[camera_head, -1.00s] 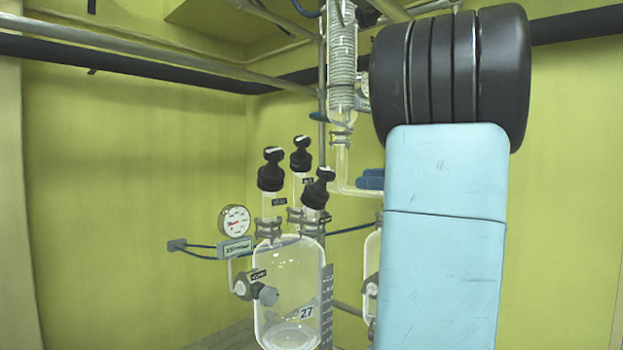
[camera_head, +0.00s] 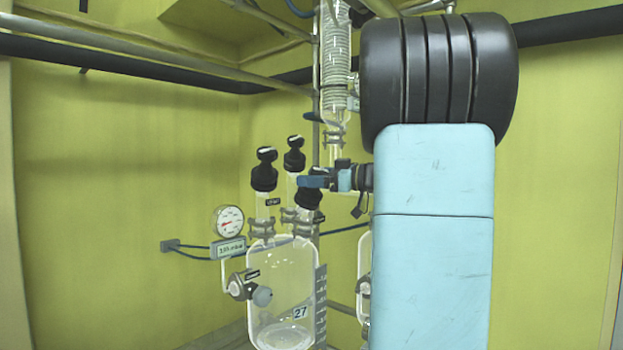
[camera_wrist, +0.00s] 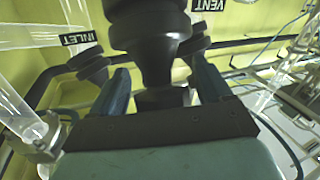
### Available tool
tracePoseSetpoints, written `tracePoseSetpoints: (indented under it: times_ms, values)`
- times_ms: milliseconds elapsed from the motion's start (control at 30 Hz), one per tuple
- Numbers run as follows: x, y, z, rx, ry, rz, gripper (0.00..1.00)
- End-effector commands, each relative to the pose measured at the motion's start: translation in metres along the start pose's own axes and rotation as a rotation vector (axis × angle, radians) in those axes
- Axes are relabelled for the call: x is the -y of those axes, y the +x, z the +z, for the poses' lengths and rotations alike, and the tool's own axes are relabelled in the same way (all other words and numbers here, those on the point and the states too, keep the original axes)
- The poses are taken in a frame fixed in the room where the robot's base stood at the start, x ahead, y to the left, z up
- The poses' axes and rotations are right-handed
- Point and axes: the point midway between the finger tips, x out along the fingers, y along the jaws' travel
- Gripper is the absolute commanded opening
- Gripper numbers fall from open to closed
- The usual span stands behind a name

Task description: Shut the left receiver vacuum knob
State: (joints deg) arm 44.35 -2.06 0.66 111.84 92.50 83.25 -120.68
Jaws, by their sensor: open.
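The left glass receiver, marked 27 (camera_head: 283,262), stands left of centre in the head view. Black knobs top its necks: a left one (camera_head: 264,168), a middle one (camera_head: 294,155) and a right one (camera_head: 306,222), which is partly covered. My gripper (camera_head: 314,181) reaches in from the right across the right knob's top. In the wrist view my open gripper (camera_wrist: 160,74) has a finger on either side of a black knob (camera_wrist: 155,45). Whether they touch it is unclear. I cannot read which knob is the vacuum one.
A round gauge (camera_head: 229,222) with a grey display box (camera_head: 229,248) is left of the receiver. A coiled glass condenser (camera_head: 335,75) hangs above. INLET (camera_wrist: 82,38) and VENT (camera_wrist: 207,4) labels show in the wrist view. A second vessel is mostly behind my arm.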

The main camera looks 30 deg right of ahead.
Motion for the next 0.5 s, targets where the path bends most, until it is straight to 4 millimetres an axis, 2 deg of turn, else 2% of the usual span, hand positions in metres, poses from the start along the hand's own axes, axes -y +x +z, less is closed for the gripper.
tracePoseSetpoints:
  times_ms: [367,500]
  values:
    - [0.0001,0.0043,0.0000,0.000,0.000,0.000,0.77]
    - [0.0002,0.0043,0.0000,0.001,0.000,0.000,0.64]
